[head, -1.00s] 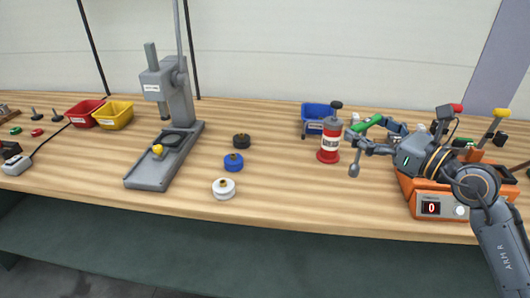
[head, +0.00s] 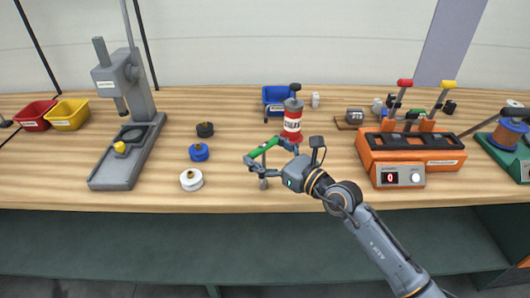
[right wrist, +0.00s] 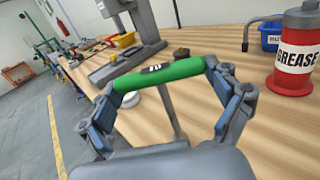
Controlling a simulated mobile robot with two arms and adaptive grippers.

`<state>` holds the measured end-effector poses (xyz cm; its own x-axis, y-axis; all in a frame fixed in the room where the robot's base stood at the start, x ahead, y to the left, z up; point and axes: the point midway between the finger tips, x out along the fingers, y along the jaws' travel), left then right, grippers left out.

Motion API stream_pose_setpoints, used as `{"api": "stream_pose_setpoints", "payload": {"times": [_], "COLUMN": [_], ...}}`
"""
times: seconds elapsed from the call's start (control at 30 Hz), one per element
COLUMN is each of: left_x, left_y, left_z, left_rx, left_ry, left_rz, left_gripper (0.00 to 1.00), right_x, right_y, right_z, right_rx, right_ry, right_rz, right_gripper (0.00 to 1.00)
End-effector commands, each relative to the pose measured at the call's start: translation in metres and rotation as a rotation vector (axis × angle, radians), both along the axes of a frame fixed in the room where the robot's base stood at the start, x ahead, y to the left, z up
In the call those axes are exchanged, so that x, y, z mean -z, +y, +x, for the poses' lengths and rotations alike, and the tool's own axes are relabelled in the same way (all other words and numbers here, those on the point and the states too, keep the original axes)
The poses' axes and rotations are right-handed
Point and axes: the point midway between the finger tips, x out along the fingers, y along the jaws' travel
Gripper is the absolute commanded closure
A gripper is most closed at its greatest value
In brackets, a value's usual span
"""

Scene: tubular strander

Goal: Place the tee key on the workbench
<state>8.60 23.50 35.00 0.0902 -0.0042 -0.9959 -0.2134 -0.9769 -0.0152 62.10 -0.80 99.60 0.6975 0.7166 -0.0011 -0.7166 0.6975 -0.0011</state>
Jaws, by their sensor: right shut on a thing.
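The tee key (head: 263,149) has a green bar handle and a thin grey shaft. My right gripper (head: 268,158) is shut on the green handle, over the front part of the workbench. The workbench (head: 330,185) has a light wooden top. In the head view the shaft's lower end is near the bench top; I cannot tell whether it touches. My left gripper is not in view.
A red grease can (head: 292,122) stands just behind my right gripper, with a blue bin (head: 276,99) behind it. White (head: 191,180), blue (head: 199,152) and black (head: 205,130) spools stand to the left, beside a grey press (head: 125,150). An orange lever unit (head: 411,158) is on the right.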

Motion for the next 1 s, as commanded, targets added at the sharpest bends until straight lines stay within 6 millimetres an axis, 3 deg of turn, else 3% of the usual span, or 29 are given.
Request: {"api": "stream_pose_setpoints", "payload": {"times": [0.4,0.43,0.47,0.87,1.0], "left_x": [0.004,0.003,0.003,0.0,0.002], "left_y": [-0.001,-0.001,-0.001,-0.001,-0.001], "left_z": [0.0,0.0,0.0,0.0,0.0], "left_rx": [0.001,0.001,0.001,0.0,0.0], "left_ry": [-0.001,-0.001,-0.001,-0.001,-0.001], "left_rz": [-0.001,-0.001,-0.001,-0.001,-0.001], "left_gripper": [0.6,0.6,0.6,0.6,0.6], "right_x": [0.007,0.006,0.006,0.003,0.006], "right_y": [0.0,0.0,0.0,0.0,-0.011], "right_z": [0.0,0.0,0.0,0.0,-0.009], "right_rx": [0.001,0.0,0.0,0.001,0.002], "right_ry": [-0.002,-0.001,-0.001,-0.001,0.0], "right_rz": [0.004,0.003,0.002,0.001,0.0], "right_gripper": [0.47,0.06,0.0,0.0,0.0]}}
